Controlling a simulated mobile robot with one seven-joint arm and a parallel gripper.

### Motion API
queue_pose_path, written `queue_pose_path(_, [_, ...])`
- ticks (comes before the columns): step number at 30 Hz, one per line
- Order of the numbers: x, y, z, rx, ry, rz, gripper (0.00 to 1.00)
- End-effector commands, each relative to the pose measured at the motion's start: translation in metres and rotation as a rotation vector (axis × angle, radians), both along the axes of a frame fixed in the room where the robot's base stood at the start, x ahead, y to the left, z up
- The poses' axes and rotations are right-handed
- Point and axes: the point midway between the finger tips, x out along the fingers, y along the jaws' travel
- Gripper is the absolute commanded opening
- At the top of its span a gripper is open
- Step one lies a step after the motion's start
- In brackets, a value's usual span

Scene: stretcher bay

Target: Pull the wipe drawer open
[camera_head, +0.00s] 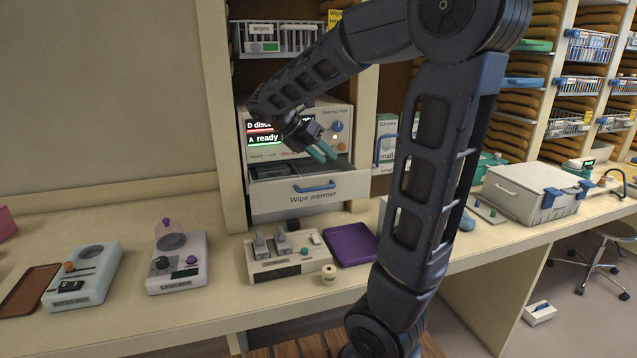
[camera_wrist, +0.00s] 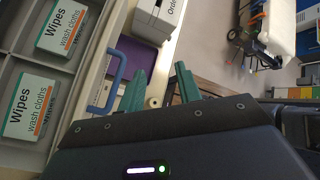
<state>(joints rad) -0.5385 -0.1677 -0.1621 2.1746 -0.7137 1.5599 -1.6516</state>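The wipe drawer (camera_head: 350,187), labelled "Wipe warmer", stands out from the warmer cabinet, and its inside shows. Its blue handle (camera_head: 315,187) is on the front and also shows in the wrist view (camera_wrist: 122,66). In the wrist view, two packs of wash cloths (camera_wrist: 63,32) (camera_wrist: 32,107) lie in the drawer. My gripper (camera_head: 324,153) is above the drawer's front in the head view, with teal fingers angled down. In the wrist view the fingers (camera_wrist: 158,76) are apart with nothing between them, and the handle is to their left, outside the gap.
The warmer's panel (camera_head: 338,115) with lit displays is behind my gripper. Below on the counter are a device with several levers (camera_head: 288,254), a purple pad (camera_head: 351,243) and a small cream spool (camera_head: 328,274). A white lidded box (camera_head: 525,195) stands to the right.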

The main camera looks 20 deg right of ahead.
Motion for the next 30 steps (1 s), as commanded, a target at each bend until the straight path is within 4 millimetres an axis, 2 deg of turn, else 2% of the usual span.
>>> queue_pose_path(3, [0.001,-0.006,0.004,0.253,-0.127,-0.157,0.34])
queue_pose_path(9, [0.012,-0.003,0.023,0.562,-0.312,-0.359,0.34])
queue_pose_path(19, [0.026,-0.004,0.054,0.806,-0.481,-0.531,0.34])
queue_pose_path(21, [0.025,-0.002,0.036,0.800,-0.472,-0.528,0.34])
queue_pose_path(25, [0.025,-0.002,0.014,0.798,-0.472,-0.527,0.34])
queue_pose_path(30, [0.026,-0.002,0.000,0.799,-0.473,-0.524,0.34])
